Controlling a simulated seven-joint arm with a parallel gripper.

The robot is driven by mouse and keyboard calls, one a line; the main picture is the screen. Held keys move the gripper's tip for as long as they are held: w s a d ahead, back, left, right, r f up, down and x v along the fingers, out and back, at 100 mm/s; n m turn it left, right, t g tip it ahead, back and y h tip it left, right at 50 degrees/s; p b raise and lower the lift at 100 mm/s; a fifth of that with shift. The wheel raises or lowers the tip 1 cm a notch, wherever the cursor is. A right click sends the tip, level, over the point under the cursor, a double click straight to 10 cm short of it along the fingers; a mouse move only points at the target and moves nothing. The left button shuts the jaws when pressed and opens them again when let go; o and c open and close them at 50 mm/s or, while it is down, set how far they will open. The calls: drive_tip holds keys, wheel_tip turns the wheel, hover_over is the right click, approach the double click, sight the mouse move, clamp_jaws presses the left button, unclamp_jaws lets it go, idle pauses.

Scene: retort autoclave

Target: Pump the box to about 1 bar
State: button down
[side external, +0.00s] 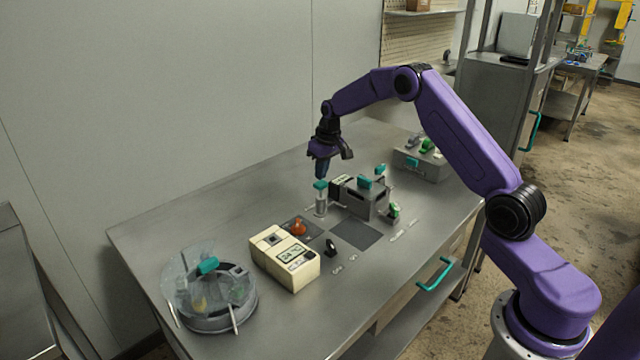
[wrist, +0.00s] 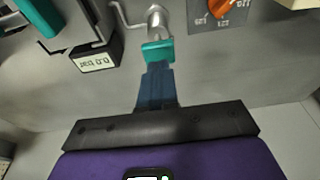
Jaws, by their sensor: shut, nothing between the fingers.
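The pump (side external: 321,205) is a small upright metal cylinder with a teal handle (side external: 320,185) on top; the handle also shows in the wrist view (wrist: 158,50). My gripper (side external: 321,174) points down just above this handle. Its blue fingers are shut with nothing between them, and the tips (wrist: 157,68) look close to the handle; I cannot tell whether they touch. The grey box (side external: 362,204) with a teal handle on its lid stands right of the pump. A small display (wrist: 97,61) beside it, upside down in the wrist view, appears to read 0.0 bar.
An orange knob (side external: 299,227) on a dark plate and a cream instrument (side external: 285,258) are nearer the camera. A round clear-lidded vessel (side external: 209,290) stands at the table's left. A grey case (side external: 422,163) is at the back right. The table's far left is clear.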

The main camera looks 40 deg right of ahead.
sight(321, 183)
drive_tip(key=shift+f, duration=0.2)
drive_tip(key=shift+f, duration=1.15)
drive_tip(key=shift+s+f, duration=0.1)
drive_tip(key=shift+f, duration=0.7)
drive_tip(key=shift+r, duration=0.15)
